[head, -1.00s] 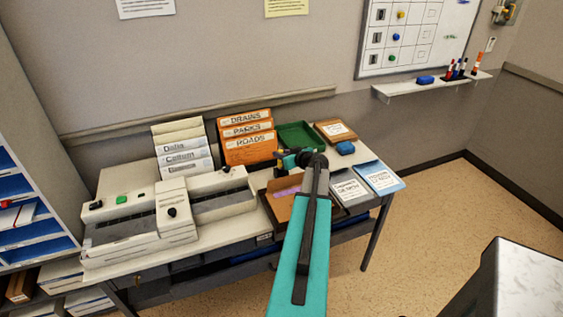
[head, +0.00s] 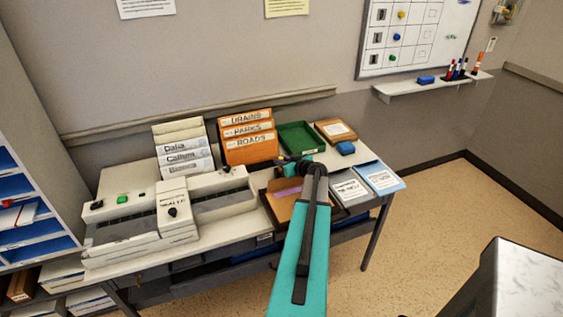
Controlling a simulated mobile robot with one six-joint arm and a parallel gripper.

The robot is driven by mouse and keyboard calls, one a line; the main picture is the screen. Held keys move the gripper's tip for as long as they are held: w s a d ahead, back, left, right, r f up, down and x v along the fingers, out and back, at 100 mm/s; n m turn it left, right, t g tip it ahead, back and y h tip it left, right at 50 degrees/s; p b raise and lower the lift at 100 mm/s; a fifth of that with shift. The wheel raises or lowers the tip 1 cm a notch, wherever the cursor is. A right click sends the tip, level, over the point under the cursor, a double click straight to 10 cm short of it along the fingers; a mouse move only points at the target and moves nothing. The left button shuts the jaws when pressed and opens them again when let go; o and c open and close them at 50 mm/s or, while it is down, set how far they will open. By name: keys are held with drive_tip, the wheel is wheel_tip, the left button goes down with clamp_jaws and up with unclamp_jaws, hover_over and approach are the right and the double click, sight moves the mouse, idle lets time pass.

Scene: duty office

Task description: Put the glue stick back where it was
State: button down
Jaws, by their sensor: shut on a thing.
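My gripper (head: 290,165) is at the end of the teal arm, over the desk between the green tray and the brown open box. It is small and partly hidden by my wrist. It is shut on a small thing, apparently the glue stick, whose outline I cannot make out. The brown open box (head: 270,208) sits at the desk's front edge with a purple item (head: 287,193) in it, partly covered by my arm. The green tray (head: 312,146) stands behind my gripper and looks empty.
Orange files (head: 247,150) and white files (head: 185,165) stand at the back of the desk (head: 112,182). Grey-white machines (head: 120,218) fill its left. A blue block (head: 345,148), a brown framed box (head: 334,130) and booklets (head: 381,178) lie right.

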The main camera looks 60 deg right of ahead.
drive_tip(key=shift+f, duration=0.1)
drive_tip(key=c, duration=1.6)
unclamp_jaws()
drive_tip(key=shift+s+a, duration=0.1)
drive_tip(key=shift+s, duration=0.05)
drive_tip(key=shift+r+b+v, duration=0.1)
drive_tip(key=shift+b+v, duration=0.35)
drive_tip(key=shift+v, duration=2.5)
drive_tip(key=shift+r+b+v, duration=0.15)
drive_tip(key=shift+b+v, duration=0.3)
drive_tip(key=shift+v, duration=2.55)
